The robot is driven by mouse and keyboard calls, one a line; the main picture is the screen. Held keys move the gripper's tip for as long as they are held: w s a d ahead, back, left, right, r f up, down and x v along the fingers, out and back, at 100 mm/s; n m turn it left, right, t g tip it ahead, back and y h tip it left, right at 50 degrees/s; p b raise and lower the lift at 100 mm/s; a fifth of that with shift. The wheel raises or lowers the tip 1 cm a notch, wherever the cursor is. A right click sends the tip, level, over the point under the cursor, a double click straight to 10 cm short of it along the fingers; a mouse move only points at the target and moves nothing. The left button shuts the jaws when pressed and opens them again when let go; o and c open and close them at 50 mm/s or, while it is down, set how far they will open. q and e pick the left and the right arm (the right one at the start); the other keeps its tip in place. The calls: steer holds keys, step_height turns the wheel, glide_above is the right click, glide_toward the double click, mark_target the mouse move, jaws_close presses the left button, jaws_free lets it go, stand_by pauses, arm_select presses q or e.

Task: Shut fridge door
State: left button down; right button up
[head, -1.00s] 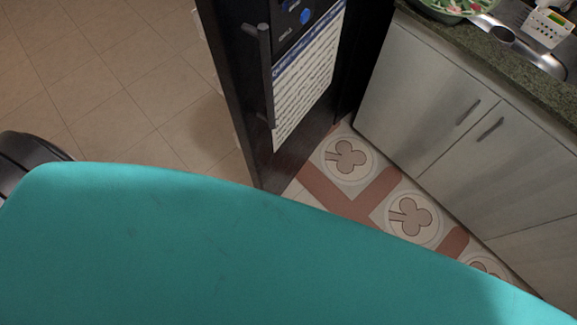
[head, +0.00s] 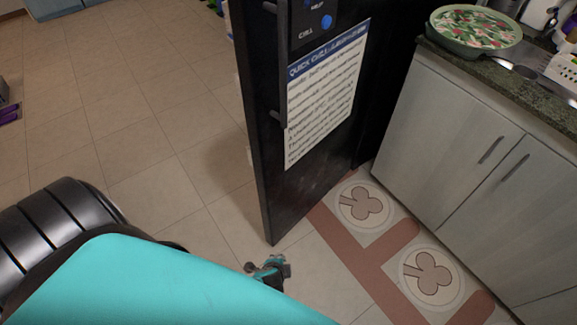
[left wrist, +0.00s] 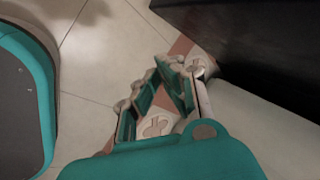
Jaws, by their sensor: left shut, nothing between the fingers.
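The black fridge door (head: 310,185) stands open in the middle of the head view, with its narrow edge towards me. Its outer face, with a vertical bar handle (head: 281,70) and a printed sheet (head: 325,95), faces right. Parts of the door's inner shelving show along its left side. My left gripper (head: 280,268) is low, in front of the door's bottom corner and apart from it; its arm is hidden behind my teal body. In the left wrist view the teal and grey fingers (left wrist: 163,72) are shut and empty, with a dark surface (left wrist: 245,40) beyond. My right gripper is out of view.
Grey cabinets (head: 450,150) under a dark stone counter (head: 480,75) stand at right, with a bowl (head: 475,30) on top. Clover-patterned tiles (head: 365,203) lie between door and cabinets. Open tiled floor (head: 140,120) spreads left of the door.

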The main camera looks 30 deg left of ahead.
mark_target(285, 144)
arm_select(q)
steer(key=w+d+r+m+t+y+b, duration=0.15)
steer(key=w+r+t+b, duration=0.35)
steer(key=w+r+b, duration=0.5)
step_height(285, 144, up, 16)
steer(key=w+a+t+y+b, duration=0.1)
steer(key=a+t+y+b, duration=0.1)
steer(key=t+y+b, duration=0.3)
steer(key=shift+n+g+y, duration=0.4)
steer(key=shift+n+y, duration=0.15)
steer(key=shift+y, duration=0.1)
steer(key=x, duration=0.4)
steer(key=a+x, duration=0.1)
steer(key=x, duration=0.3)
steer(key=s+b+x, duration=0.1)
steer(key=x, duration=0.3)
steer(key=shift+a+r, duration=0.1)
steer(key=shift+a, duration=0.25)
steer(key=shift+w+a, duration=0.15)
steer(key=shift+a, duration=0.2)
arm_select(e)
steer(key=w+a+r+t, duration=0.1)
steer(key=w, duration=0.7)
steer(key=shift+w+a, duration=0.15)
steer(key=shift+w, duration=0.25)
arm_select(q)
steer(key=shift+a, duration=0.1)
